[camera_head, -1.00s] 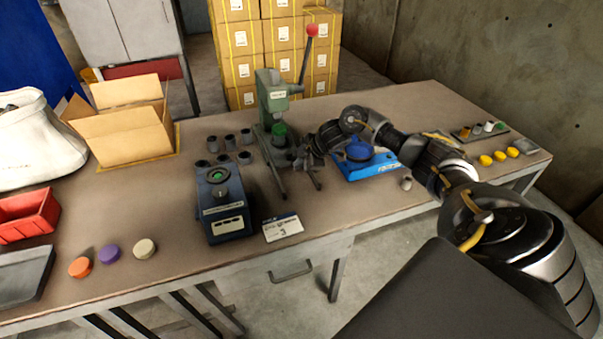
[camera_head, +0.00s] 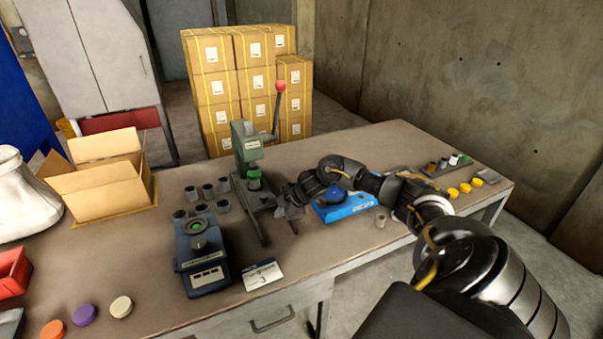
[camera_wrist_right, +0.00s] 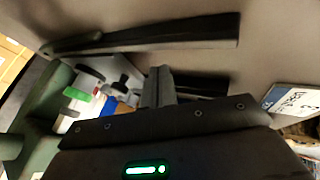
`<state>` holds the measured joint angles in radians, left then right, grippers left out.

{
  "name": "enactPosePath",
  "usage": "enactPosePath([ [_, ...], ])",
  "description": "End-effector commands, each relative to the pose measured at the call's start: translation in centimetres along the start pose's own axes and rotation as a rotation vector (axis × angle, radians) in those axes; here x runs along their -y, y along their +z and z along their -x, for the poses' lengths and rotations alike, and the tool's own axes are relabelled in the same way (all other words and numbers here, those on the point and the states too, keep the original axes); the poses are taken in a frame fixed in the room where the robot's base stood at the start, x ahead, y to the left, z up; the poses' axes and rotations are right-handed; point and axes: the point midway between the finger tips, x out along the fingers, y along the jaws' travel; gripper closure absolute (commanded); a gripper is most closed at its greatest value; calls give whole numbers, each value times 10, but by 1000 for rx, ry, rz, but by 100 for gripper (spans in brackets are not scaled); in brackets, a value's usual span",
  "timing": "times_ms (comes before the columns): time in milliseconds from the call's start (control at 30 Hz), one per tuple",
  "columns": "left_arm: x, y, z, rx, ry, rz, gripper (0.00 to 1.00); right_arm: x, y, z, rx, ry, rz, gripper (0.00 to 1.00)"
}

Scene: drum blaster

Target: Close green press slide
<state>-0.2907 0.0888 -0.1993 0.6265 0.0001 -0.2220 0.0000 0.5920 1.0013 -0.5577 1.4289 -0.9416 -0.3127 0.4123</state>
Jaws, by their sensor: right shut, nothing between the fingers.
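The green press (camera_head: 248,150) stands on the table with its red-knobbed lever (camera_head: 280,87) raised. A bright green part (camera_head: 253,178) sits under its head, above the base. My right gripper (camera_head: 287,215) is shut and empty, just right of the press base and close to it. In the right wrist view, the closed fingers (camera_wrist_right: 160,85) point toward the press base rail (camera_wrist_right: 150,36); the green press body (camera_wrist_right: 42,115) is at the left, with the bright green part (camera_wrist_right: 78,93) beside it. Whether the fingers touch the slide is unclear. My left gripper is not in view.
A blue device (camera_head: 345,206) lies right of the press, partly behind my right arm. A dark blue machine (camera_head: 205,265) and several grey cups (camera_head: 208,190) stand to the left. A white card (camera_head: 262,275) lies in front. Yellow caps (camera_head: 465,188) sit at the right.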

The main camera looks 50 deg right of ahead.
Motion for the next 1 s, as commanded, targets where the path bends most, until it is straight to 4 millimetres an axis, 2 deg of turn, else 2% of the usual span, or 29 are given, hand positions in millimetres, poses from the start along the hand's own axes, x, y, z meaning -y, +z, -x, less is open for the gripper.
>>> enactPosePath([
  [33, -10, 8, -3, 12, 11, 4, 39, -6, 2, 16, 1, 13, 4, 100],
  [133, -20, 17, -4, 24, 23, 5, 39, -5, 0, 38, -1, 10, 8, 100],
  [267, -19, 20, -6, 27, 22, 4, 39, -4, -1, 62, -1, 7, 9, 100],
  [400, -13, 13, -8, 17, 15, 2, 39, -3, -1, 81, -3, 5, 6, 100],
  [600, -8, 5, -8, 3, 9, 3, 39, -3, -1, 93, -2, 5, 4, 100],
  [1000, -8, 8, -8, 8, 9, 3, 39, -3, 0, 94, -3, 5, 3, 100],
])
